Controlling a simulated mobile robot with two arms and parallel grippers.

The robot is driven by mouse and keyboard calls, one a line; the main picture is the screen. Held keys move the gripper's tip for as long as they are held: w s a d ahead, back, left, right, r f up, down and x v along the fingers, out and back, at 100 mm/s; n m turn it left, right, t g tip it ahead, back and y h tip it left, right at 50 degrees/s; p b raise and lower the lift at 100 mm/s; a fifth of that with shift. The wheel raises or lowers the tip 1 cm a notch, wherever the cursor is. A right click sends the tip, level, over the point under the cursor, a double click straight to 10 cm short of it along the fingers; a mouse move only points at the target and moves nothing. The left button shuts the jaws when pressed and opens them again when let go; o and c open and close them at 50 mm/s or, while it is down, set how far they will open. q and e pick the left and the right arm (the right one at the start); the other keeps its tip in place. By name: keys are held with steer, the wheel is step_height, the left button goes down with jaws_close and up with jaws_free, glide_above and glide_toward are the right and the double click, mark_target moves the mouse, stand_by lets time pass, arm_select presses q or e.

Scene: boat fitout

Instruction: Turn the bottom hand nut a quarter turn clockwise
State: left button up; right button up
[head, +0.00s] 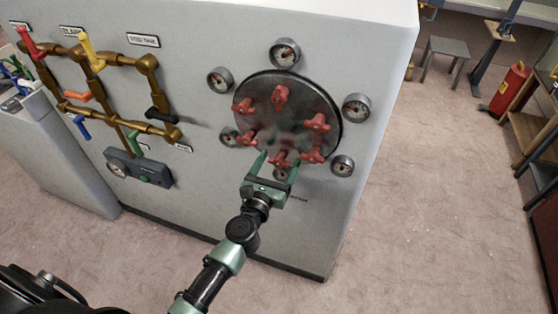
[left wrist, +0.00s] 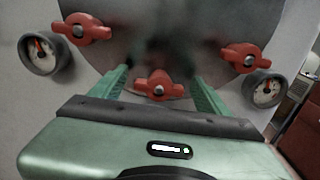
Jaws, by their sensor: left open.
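The bottom hand nut (head: 281,159) is red and winged, at the lower edge of a dark round cover (head: 310,105) on a grey cabinet wall. In the left wrist view the nut (left wrist: 158,83) sits between my two green fingers, its wings spread roughly level. My left gripper (head: 278,161) is open, with a finger on each side of the nut; a gap shows between each finger and the wings. In the left wrist view the open left gripper (left wrist: 160,85) points at the cover. My right gripper is not in view.
Several other red hand nuts (head: 317,122) ring the cover, with round gauges (head: 357,108) outside it. Two nuts (left wrist: 82,29) and (left wrist: 247,57) flank the fingers. Brass pipes with coloured valve handles (head: 95,60) are at left.

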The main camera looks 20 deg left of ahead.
arm_select(q)
steer(key=shift+w, duration=0.2)
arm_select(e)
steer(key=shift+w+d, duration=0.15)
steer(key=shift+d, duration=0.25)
arm_select(q)
steer(key=c, duration=1.4)
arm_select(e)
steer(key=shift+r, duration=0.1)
arm_select(q)
steer(key=shift+m, duration=0.4)
steer(key=m+p, duration=0.1)
steer(key=m, duration=0.1)
steer(key=shift+d+m, duration=0.1)
steer(key=shift+m, duration=0.3)
steer(key=m+p, duration=0.1)
steer(key=m, duration=0.3)
steer(key=shift+m, duration=0.3)
steer(key=m+p, duration=0.1)
steer(key=m, duration=0.4)
steer(key=shift+d+f, duration=0.1)
steer(key=shift+f, duration=0.05)
steer(key=shift+f+m+p, duration=0.15)
steer(key=shift+m+p, duration=0.25)
steer(key=shift+m, duration=1.3)
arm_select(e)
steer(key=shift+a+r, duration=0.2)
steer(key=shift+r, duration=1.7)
